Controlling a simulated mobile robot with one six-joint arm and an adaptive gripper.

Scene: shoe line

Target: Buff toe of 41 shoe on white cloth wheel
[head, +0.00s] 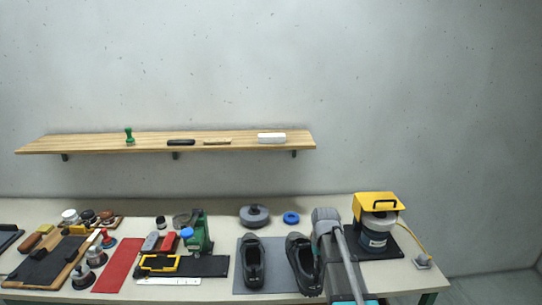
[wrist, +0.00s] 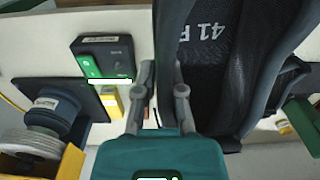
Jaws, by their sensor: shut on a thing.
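The 41 shoe, dark grey to black, fills the upper right of the wrist view (wrist: 262,60), with "41 R" printed inside. My gripper (wrist: 161,95) is shut on its collar edge, one finger on each side. In the head view the right-hand dark shoe (head: 301,268) is beside my arm, which hides the fingertips; I cannot tell whether it touches the mat. The white cloth wheel (head: 380,219) is on the buffing machine (head: 374,241) at the right, under a yellow hood (head: 377,201). The wheel also shows at lower left in the wrist view (wrist: 28,146).
Another dark shoe (head: 253,268) is on the grey mat (head: 277,280). A green tool (head: 199,232), a grey round container (head: 254,214) and a blue ring (head: 291,217) are on the bench. A switch box (wrist: 104,58) is near the machine. A wooden shelf (head: 100,145) is above.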

